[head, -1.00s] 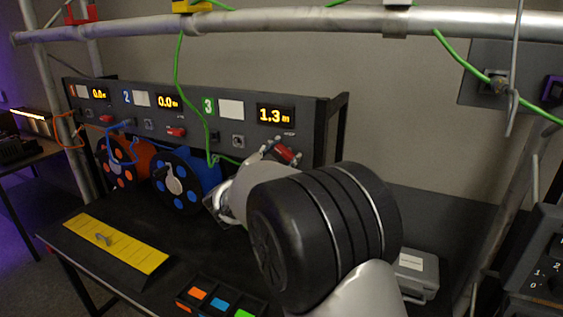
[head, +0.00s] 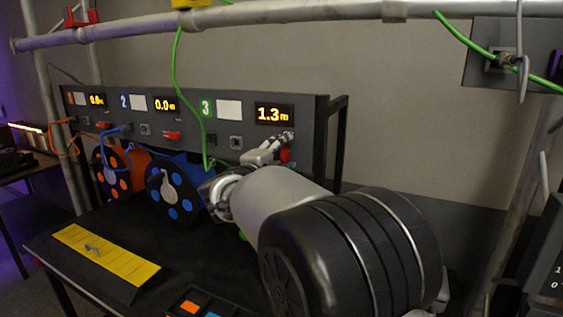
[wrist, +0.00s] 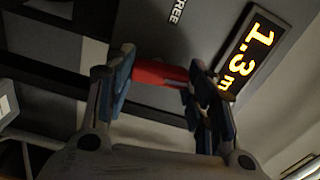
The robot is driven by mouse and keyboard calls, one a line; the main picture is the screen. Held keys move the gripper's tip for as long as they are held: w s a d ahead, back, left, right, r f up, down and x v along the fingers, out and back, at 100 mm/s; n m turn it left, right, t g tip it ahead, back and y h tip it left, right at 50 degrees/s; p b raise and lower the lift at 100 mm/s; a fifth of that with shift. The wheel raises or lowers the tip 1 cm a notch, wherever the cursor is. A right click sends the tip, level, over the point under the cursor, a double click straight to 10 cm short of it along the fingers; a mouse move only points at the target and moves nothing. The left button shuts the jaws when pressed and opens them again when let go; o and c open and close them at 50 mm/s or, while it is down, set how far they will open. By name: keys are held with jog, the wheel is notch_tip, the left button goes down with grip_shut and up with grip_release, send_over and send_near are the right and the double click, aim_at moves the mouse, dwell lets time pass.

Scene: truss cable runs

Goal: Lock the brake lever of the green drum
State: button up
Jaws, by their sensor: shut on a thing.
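The red brake lever (head: 285,154) of channel 3, the green one, is on the dark panel below the 1.3 m display. It also shows in the wrist view (wrist: 160,73), lying across between the two blue-padded fingers. My gripper (head: 277,145) is at the panel, shut on this lever. A label reading FREE (wrist: 176,11) is on the panel near the lever. The lever points about downward in the head view. The green drum is almost wholly hidden behind my arm; only a sliver of green (head: 242,236) shows.
The blue drum (head: 172,190) and orange drum (head: 112,172) stand left of my arm. Their red levers (head: 172,135) are on the same panel. A green cable (head: 176,85) hangs from the truss pipe (head: 300,12) to the panel. A yellow plate (head: 105,262) lies on the bench.

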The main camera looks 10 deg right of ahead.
jog(key=shift+m+b, duration=0.4)
jog(key=shift+m, duration=0.2)
jog(key=o, duration=1.1)
jog(key=shift+c, duration=0.2)
jog(key=v, duration=1.2)
